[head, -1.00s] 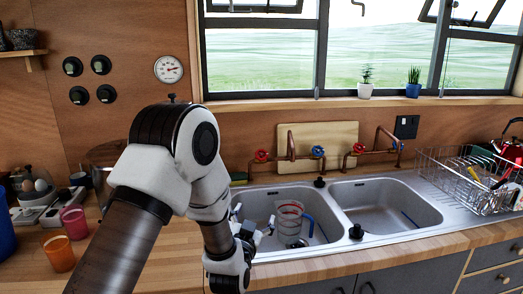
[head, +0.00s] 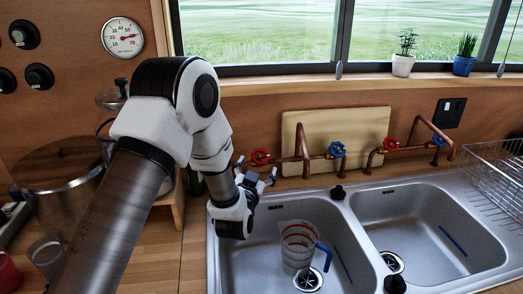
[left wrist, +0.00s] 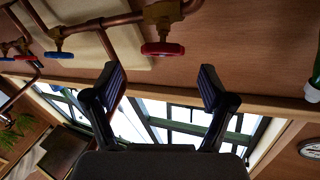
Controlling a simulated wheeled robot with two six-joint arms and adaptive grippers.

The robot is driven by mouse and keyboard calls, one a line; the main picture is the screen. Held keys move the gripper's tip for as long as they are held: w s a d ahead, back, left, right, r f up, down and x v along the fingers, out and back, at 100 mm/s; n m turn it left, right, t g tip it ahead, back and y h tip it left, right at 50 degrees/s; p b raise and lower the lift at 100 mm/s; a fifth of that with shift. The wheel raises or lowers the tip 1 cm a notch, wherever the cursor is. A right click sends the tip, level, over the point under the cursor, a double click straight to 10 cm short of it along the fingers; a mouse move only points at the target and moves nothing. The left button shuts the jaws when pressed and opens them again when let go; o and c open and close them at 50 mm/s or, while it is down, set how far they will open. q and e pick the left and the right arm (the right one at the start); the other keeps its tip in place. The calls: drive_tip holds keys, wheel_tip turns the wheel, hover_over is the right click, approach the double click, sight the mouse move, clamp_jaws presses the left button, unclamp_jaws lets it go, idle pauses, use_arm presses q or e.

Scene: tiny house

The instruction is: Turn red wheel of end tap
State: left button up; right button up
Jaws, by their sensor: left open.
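The copper tap's leftmost red wheel (head: 260,157) is at the left end of the pipework behind the left sink. It also shows in the left wrist view as a red wheel (left wrist: 162,49) on a brass valve. My left gripper (head: 256,171) is open and empty, just in front of and slightly below this wheel. In the left wrist view the wheel lies beyond and between the open fingers (left wrist: 161,76), apart from both. A second red wheel (head: 390,145) is farther right. My right gripper is not in view.
Blue wheels (head: 337,149) sit along the same pipes, before a leaning wooden board (head: 345,125). A measuring jug (head: 299,246) stands in the left sink (head: 240,270). A metal pot (head: 62,175) is at left. A dish rack (head: 495,165) is at right.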

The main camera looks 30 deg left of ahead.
sight(261, 159)
use_arm(q)
drive_tip(key=p+x, duration=0.1)
drive_tip(key=x, duration=0.5)
drive_tip(key=shift+w+a+f, duration=0.1)
drive_tip(key=shift+a+f, duration=0.05)
drive_tip(key=shift+a, duration=0.1)
drive_tip(key=shift+s+d+r, duration=0.1)
drive_tip(key=shift+s+r, duration=0.1)
drive_tip(key=shift+f, duration=0.1)
drive_tip(key=c, duration=1.2)
drive_tip(key=n+y+b, duration=0.2)
drive_tip(key=shift+f+n+y, duration=0.2)
drive_tip(key=shift+n+y, duration=0.1)
drive_tip(key=shift+n, duration=0.1)
drive_tip(key=n+g+y+b, duration=0.1)
drive_tip(key=n+y, duration=0.1)
drive_tip(key=shift+d+r+n+b, duration=0.1)
drive_tip(key=shift+n+b, duration=0.2)
drive_tip(key=shift+n+g+y+b, duration=0.35)
drive_tip(key=shift+n+g+y, duration=0.55)
drive_tip(key=shift+n+y, duration=0.25)
drive_tip(key=shift+r+n, duration=0.1)
drive_tip(key=shift+n, duration=0.15)
